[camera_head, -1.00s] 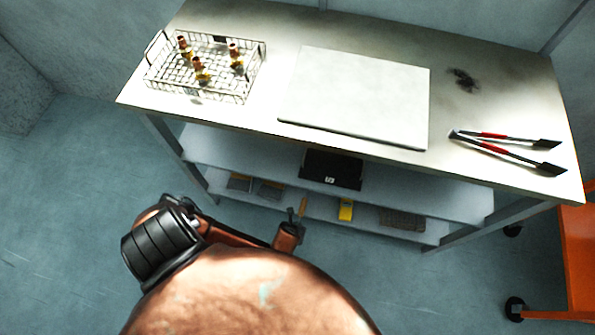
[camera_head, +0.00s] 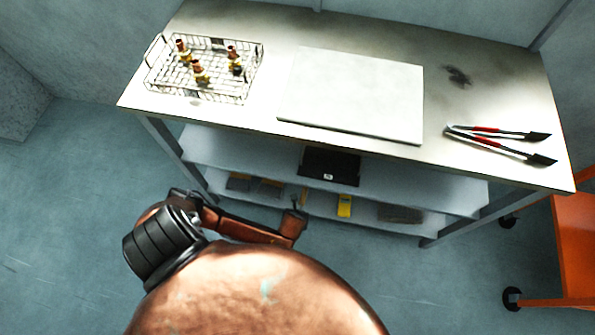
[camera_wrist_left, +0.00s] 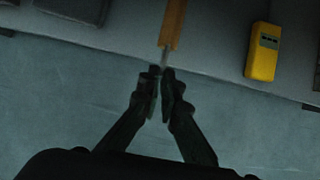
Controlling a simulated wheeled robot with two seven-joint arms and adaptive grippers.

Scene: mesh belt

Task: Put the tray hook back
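The tray hook, with an orange-brown handle (camera_wrist_left: 172,25) and a thin metal shaft, lies with its handle on the lower shelf (camera_wrist_left: 215,62) in the left wrist view. Its shaft sticks out past the shelf's front edge. My left gripper (camera_wrist_left: 161,72) has its fingertips closed around the shaft just in front of that edge. In the head view the left gripper (camera_head: 296,204) is small, partly hidden behind my own arm, at the front of the lower shelf. The wire tray (camera_head: 207,70) stands on the tabletop at left with 3 brown-and-yellow items in it. My right gripper is out of view.
A yellow device (camera_wrist_left: 263,52) lies right of the hook on the lower shelf; dark flat items (camera_head: 253,185) lie left. A black box (camera_head: 330,166) sits on the shelf above. A white board (camera_head: 352,95) and red-handled tongs (camera_head: 498,143) lie on the tabletop. An orange cart (camera_head: 575,240) stands right.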

